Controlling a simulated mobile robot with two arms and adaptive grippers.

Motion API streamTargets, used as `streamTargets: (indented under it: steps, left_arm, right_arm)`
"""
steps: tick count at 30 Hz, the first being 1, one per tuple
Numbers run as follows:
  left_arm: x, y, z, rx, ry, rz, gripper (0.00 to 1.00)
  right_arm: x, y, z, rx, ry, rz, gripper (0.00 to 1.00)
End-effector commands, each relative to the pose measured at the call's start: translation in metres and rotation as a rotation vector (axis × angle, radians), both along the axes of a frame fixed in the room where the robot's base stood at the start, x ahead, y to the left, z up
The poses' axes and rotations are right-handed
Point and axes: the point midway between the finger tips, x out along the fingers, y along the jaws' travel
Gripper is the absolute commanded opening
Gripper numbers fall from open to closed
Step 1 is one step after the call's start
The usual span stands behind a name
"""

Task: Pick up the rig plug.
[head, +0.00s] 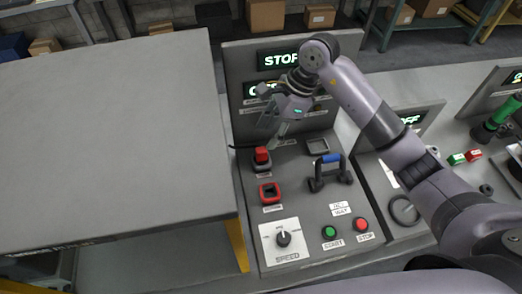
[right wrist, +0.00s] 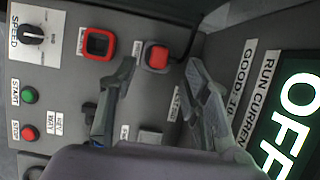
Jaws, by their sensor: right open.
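The rig plug (head: 262,157) is a red block on a dark base, standing on the sloped grey panel, with a dark cable at its left. A red-rimmed square socket (head: 270,192) is just in front of it, with a dark middle. In the right wrist view the plug (right wrist: 158,56) shows between and beyond my fingertips, and the red-rimmed socket (right wrist: 97,43) is left of it. My right gripper (head: 272,120) is open and empty, above and behind the plug, apart from it as far as I can tell. My left gripper is not in view.
A blue-grip handle (head: 331,158) stands on the panel right of the plug. A speed knob (head: 283,238), green start button (head: 329,232) and red stop button (head: 361,225) are at the front. A lit sign board (head: 282,60) rises behind. A bare grey tabletop (head: 110,140) lies left.

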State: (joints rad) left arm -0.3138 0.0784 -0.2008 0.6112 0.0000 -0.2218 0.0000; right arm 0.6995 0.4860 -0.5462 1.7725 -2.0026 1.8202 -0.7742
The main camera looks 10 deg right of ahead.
Motion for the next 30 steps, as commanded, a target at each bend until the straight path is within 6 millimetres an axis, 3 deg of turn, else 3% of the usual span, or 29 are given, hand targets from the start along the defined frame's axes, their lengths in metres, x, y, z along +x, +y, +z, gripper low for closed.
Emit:
streamTargets:
  steps: [4,11,15,19,28,30]
  left_arm:
    - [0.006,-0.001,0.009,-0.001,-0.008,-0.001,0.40]
    - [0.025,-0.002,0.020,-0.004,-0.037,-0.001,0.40]
    - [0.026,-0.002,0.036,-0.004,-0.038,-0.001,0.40]
    - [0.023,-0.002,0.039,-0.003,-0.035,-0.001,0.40]
    - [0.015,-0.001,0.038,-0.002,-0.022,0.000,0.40]
    - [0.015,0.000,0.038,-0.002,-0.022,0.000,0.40]
  right_arm:
    - [0.000,0.009,-0.018,0.002,0.002,0.000,0.43]
    - [-0.001,0.013,-0.033,0.001,0.004,-0.002,0.43]
    - [-0.002,0.017,-0.053,0.003,0.007,-0.002,0.43]
    - [0.000,0.022,-0.070,0.002,0.003,-0.001,0.43]
    - [0.000,0.023,-0.078,0.000,-0.001,-0.002,0.43]
    - [0.000,0.023,-0.078,0.000,-0.001,0.000,0.39]
